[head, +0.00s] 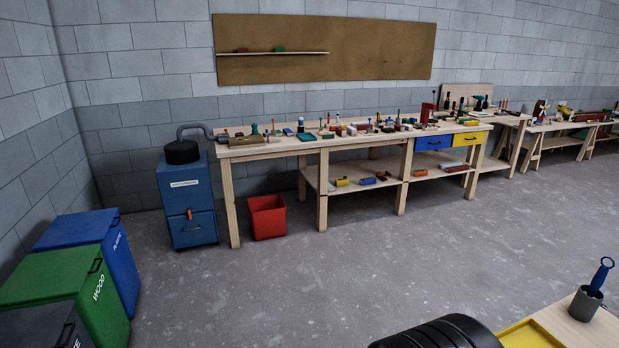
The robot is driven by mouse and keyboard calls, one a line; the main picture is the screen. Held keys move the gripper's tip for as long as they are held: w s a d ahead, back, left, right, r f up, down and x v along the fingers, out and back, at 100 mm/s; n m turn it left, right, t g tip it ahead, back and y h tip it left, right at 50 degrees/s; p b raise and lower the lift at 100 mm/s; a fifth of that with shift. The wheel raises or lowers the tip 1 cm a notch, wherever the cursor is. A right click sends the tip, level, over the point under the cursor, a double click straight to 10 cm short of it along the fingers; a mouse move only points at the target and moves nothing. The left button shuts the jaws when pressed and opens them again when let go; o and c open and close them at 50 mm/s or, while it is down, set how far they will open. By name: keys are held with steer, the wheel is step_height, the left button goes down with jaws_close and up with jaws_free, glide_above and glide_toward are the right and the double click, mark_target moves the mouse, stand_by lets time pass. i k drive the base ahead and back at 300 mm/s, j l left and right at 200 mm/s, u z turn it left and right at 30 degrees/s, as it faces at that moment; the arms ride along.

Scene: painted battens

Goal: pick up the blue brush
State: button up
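A blue handle (602,272) with a ring at its top stands tilted in a dark grey cup (585,304) at the lower right of the head view. Its lower end is hidden inside the cup, so I cannot see bristles; it is the only thing here that looks like the blue brush. The cup stands on a pale wooden top (568,327) that runs out of the picture. My gripper is not in view.
A yellow tray (528,335) lies left of the cup, beside a black ribbed rounded shape at the bottom edge. A long cluttered workbench (272,150) stands along the wall. A red bin (267,217) and blue cabinet (187,203) stand left. The middle floor is clear.

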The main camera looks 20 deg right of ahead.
mark_target(600, 277)
steer(key=i+z, duration=0.2)
steer(key=i, duration=0.3)
steer(key=i+z, duration=0.25)
steer(key=i, duration=0.25)
steer(key=i+j+z, duration=0.2)
steer(key=i, duration=0.25)
steer(key=i+j+z, duration=0.2)
steer(key=i, duration=0.3)
steer(key=i+l+z, duration=0.25)
steer(key=z, duration=0.25)
steer(key=i+l+z, duration=0.1)
steer(key=i+z, duration=0.2)
steer(key=z, duration=0.15)
steer(key=i+z, duration=0.3)
steer(key=z, duration=0.2)
steer(key=i+z, duration=0.3)
steer(key=z, duration=0.15)
steer(key=i+j+z, duration=0.2)
steer(key=z, duration=0.3)
steer(key=i+l+z, duration=0.1)
steer(key=z, duration=0.3)
steer(key=i+z, duration=0.6)
steer(key=z, duration=0.15)
steer(key=i+j+z, duration=0.1)
steer(key=z, duration=0.3)
steer(key=i+j, duration=0.05)
steer(key=i, duration=0.05)
